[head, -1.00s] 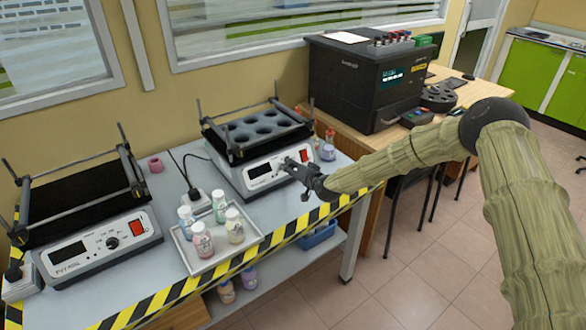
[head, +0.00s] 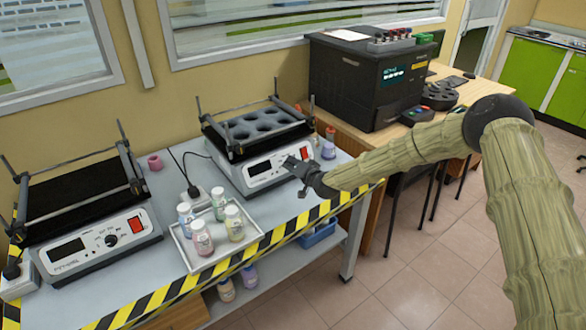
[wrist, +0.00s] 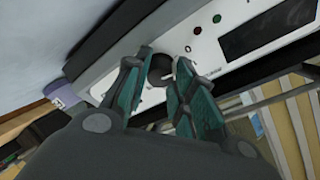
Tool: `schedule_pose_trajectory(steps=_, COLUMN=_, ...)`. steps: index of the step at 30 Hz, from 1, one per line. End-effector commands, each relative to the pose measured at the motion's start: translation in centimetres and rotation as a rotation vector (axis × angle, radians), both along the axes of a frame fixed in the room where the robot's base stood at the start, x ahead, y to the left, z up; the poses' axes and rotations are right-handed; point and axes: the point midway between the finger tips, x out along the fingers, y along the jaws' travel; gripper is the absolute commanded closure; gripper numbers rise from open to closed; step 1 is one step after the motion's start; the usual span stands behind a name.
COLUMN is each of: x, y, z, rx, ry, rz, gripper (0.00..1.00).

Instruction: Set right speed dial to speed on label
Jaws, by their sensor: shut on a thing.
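The right shaker (head: 255,172) stands on the grey bench, with a white front panel, a dark display (head: 259,168) and a red switch (head: 304,153). My gripper (head: 293,164) is at the front panel, left of the red switch, and hides the dial in the head view. In the wrist view the round black speed dial (wrist: 160,68) sits between the two fingertips of my gripper (wrist: 158,72), which is shut on it. The dial's marks are too small to read. The left shaker (head: 95,245) has a similar dial (head: 111,241) and its own red switch (head: 136,225).
A tray (head: 190,262) with several capped bottles stands in front of the right shaker. A black analyser (head: 350,85) sits on the wooden desk. Striped tape marks the bench edge.

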Motion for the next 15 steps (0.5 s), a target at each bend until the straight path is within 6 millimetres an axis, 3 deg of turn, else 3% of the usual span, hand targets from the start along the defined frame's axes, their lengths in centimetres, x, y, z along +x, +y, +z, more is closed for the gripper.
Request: schedule_pose_trajectory(steps=15, x=-0.08, y=0.08, z=-0.21, rx=0.335, ry=0.244, rz=-0.219, gripper=0.99)
